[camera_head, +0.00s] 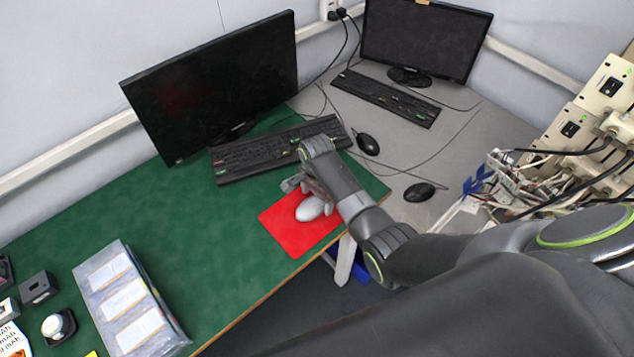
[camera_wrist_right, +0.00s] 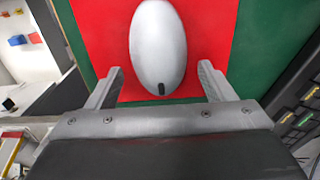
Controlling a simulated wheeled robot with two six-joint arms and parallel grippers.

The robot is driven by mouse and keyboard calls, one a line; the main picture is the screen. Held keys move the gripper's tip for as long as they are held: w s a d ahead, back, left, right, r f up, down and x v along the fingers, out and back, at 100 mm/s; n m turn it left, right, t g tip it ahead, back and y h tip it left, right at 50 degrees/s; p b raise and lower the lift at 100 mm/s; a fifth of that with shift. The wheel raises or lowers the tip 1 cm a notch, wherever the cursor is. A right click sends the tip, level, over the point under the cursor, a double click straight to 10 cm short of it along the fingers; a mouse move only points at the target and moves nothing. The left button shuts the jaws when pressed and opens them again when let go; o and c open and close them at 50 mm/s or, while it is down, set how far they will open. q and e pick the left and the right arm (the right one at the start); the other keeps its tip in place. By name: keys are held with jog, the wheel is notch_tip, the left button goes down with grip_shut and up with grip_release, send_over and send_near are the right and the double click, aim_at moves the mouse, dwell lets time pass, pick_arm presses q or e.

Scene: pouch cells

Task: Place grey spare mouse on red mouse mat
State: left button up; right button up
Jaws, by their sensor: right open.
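The grey mouse (camera_head: 310,208) lies on the red mouse mat (camera_head: 284,232) near the front edge of the green desk. In the right wrist view the grey mouse (camera_wrist_right: 158,48) rests on the red mat (camera_wrist_right: 100,40), with its dark wheel end toward my gripper. My right gripper (camera_head: 300,186) is at the mat, beside the mouse. In the wrist view its two fingers (camera_wrist_right: 160,80) are spread apart, one on each side of the mouse's near end, with gaps on both sides. My left gripper is not in view.
A black keyboard (camera_head: 280,150) and a monitor (camera_head: 215,85) stand behind the mat. Two black mice (camera_head: 367,144) (camera_head: 419,192) lie on the grey desk to the right. A box with labelled pouches (camera_head: 128,300) sits at the front left. Green desk left of the mat is clear.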

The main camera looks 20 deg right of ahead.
aim_at(317, 199)
notch_tip(317, 199, up, 11)
dwell(0.4)
dwell(0.4)
